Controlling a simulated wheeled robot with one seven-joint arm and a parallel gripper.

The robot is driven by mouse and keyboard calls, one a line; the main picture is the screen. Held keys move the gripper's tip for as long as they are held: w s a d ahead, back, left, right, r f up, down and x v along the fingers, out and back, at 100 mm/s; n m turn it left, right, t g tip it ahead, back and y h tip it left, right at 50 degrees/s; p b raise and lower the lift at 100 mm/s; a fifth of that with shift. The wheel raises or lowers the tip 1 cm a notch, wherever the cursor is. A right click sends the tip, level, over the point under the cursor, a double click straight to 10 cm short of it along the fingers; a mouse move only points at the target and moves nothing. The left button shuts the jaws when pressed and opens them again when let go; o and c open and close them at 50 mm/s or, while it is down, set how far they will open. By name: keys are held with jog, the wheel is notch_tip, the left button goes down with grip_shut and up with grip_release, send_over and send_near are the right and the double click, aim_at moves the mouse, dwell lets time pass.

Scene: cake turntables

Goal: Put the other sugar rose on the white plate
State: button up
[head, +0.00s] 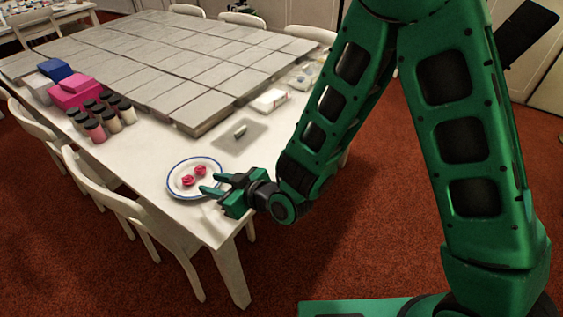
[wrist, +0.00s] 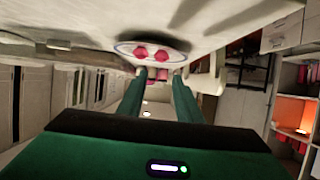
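The white plate (head: 176,184) with a blue rim lies near the table's front corner. Two pinkish-red sugar roses sit on it side by side, one at left (head: 188,181) and one at right (head: 200,171). The plate (wrist: 122,46) and both roses also show in the wrist view, upside down, one rose at left (wrist: 140,52) and one at right (wrist: 161,56). My gripper (head: 211,183) is at the plate's right edge with its fingers apart and nothing between them. The fingers point toward the plate; whether they touch it cannot be told.
A grey mat (head: 226,143) with a small pale block (head: 240,131) lies behind the plate. Several jars (head: 95,130), a pink box (head: 76,92) and a blue box (head: 55,69) stand at left. Raised grey tiles (head: 180,80) cover the table's middle. White chairs (head: 110,203) line the left side.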

jog(key=shift+d, duration=0.1)
jog(key=w+d, duration=0.1)
jog(key=d, duration=0.1)
jog(key=w+d+h, duration=0.1)
jog(key=w+d, duration=0.1)
jog(key=w+d+r+h, duration=0.1)
jog(key=w+d, duration=0.1)
jog(key=d, duration=0.1)
jog(key=shift+m, duration=0.4)
jog(key=w+d+r+m+h, duration=0.1)
jog(key=d+r+m+h, duration=0.2)
jog(key=d, duration=1.2)
jog(key=w+d+r+m+h, duration=0.1)
jog(key=w+d+m+h, duration=0.3)
jog(key=d, duration=1.1)
jog(key=s+d+r+m+g+h, duration=0.2)
jog(key=s+d+r+g+h, duration=0.1)
jog(key=s+d, duration=0.6)
jog(key=s+d+r+m+g, duration=0.1)
jog(key=s+d+m, duration=0.1)
jog(key=s+d, duration=0.2)
jog(key=s+d+r+m+g, duration=0.2)
jog(key=s+d+m, duration=0.1)
jog(key=s, duration=0.7)
jog(key=s+d+r+m+g+y, duration=0.1)
jog(key=s+d+r+m, duration=0.1)
jog(key=s+d, duration=0.2)
jog(key=s, duration=0.3)
jog(key=shift+d+r+m, duration=0.25)
jog(key=shift+d+m, duration=0.15)
